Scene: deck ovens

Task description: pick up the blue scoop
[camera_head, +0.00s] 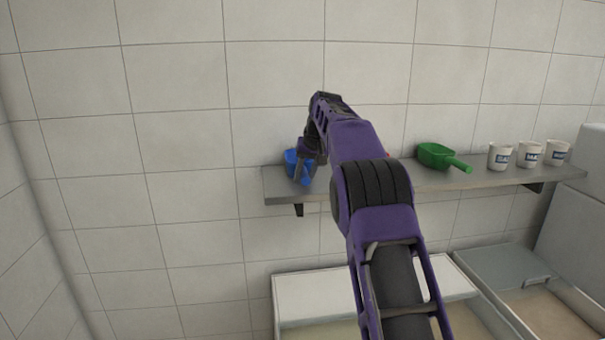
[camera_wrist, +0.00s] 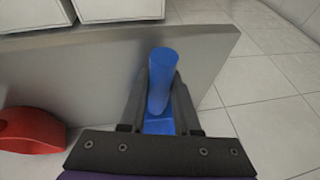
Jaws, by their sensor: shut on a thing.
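The blue scoop (camera_head: 291,160) is at the left end of the wall shelf, partly hidden behind my gripper (camera_head: 304,176). In the wrist view the blue scoop (camera_wrist: 160,82) has its handle between the two fingers of my gripper (camera_wrist: 160,100), which is shut on it. The scoop's bowl is mostly hidden by the gripper in the wrist view. I cannot tell whether the scoop touches the shelf or is slightly above it.
The grey shelf (camera_head: 400,181) runs along the tiled wall. A red scoop (camera_wrist: 30,130) lies beside the blue one. A green scoop (camera_head: 440,157) and three white mugs (camera_head: 530,154) stand further right. White bins (camera_head: 318,296) with lids are below. The wall left of the shelf is bare.

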